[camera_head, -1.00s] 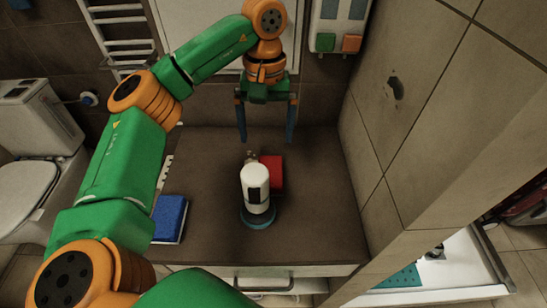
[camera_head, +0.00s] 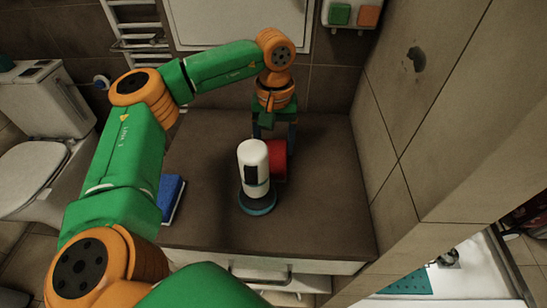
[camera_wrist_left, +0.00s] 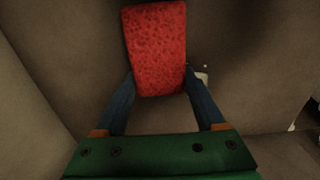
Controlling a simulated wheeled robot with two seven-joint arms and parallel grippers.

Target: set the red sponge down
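The red sponge (camera_head: 278,160) is on the brown countertop (camera_head: 315,210), behind and right of a white dispenser (camera_head: 252,165) that partly hides it. In the left wrist view, the sponge (camera_wrist_left: 157,45) lies with its near end between the two blue fingers. My left gripper (camera_head: 275,140) points down at the sponge, and its fingers appear to be closed against the sponge's sides. The fingertips are partly hidden behind the dispenser in the head view. I cannot tell whether the sponge bears fully on the countertop. My right gripper is not in view.
The dispenser stands upright on a teal-edged base close in front of the gripper. A tiled wall (camera_head: 400,130) bounds the right side. The counter's front and right parts are clear.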

